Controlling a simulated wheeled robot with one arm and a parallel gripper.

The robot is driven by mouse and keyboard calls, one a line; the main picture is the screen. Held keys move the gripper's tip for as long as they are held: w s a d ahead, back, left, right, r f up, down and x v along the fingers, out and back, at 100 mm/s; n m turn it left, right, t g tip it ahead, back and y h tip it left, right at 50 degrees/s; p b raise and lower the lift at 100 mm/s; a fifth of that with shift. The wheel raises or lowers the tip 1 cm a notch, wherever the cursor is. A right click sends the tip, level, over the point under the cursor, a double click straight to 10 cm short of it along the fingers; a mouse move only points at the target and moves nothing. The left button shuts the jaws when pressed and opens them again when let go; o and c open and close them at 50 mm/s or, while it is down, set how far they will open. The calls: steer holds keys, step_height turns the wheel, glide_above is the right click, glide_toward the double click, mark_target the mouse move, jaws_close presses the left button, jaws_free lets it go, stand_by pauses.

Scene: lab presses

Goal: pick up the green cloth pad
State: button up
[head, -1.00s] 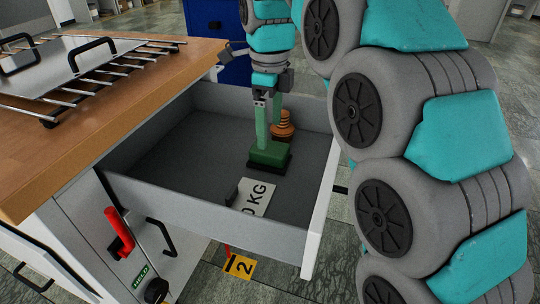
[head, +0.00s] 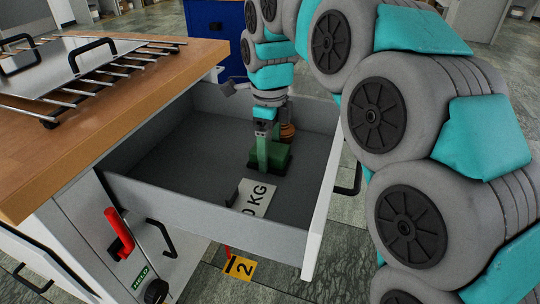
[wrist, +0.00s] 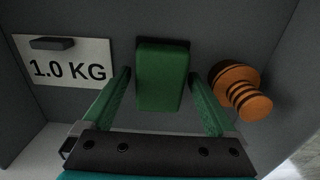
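The green cloth pad (head: 281,159) is a block with a dark underside, lying on the floor of the open grey drawer (head: 150,197). In the wrist view the pad (wrist: 163,80) is between the two green fingers of my gripper (wrist: 160,78). The fingers are spread apart, with a gap on the left and the right fingertip close to the pad's right edge. In the head view my gripper (head: 270,158) is low at the pad and partly covers it. Whether the fingers touch the pad cannot be told.
An orange-brown ringed object (wrist: 240,90) stands close by the right finger; it also shows in the head view (head: 287,131). A "1.0 KG" plate (wrist: 64,72) lies to the left. Drawer walls surround them. A wooden worktop (head: 130,95) with a rack is at left.

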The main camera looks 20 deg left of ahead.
steer(key=c, duration=1.3)
steer(key=shift+o, duration=0.2)
